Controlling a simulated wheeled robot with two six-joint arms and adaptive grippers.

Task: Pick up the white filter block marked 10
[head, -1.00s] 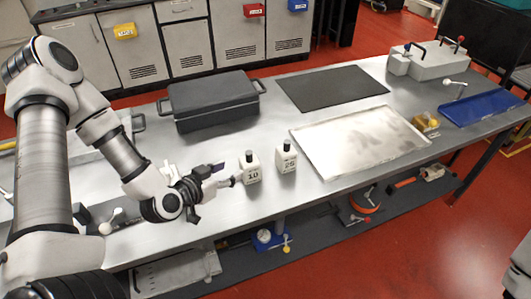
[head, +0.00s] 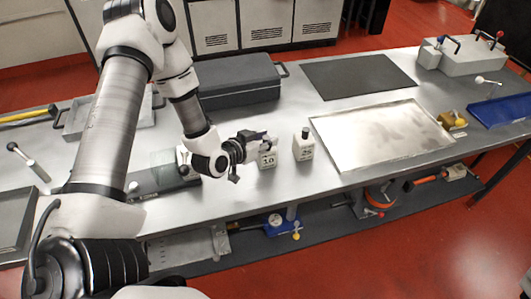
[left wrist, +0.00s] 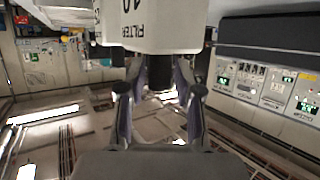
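The white filter block marked 10 (head: 267,161) stands upright on the metal bench in the head view. My left gripper (head: 256,139) is at its top and hides its cap there. In the left wrist view the block (left wrist: 160,35) appears upside down with "FILTER 10" on its face. Its dark cap (left wrist: 159,76) lies between the two fingers of my left gripper (left wrist: 158,92). The fingers are apart, with gaps visible on both sides of the cap. My right gripper is in neither view.
A similar white block marked 25 (head: 303,149) stands close to the right. Further right is a shallow metal tray (head: 380,168). A dark grey case (head: 238,86) and a black mat (head: 358,76) lie behind. A blue tray (head: 500,111) is at the far right.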

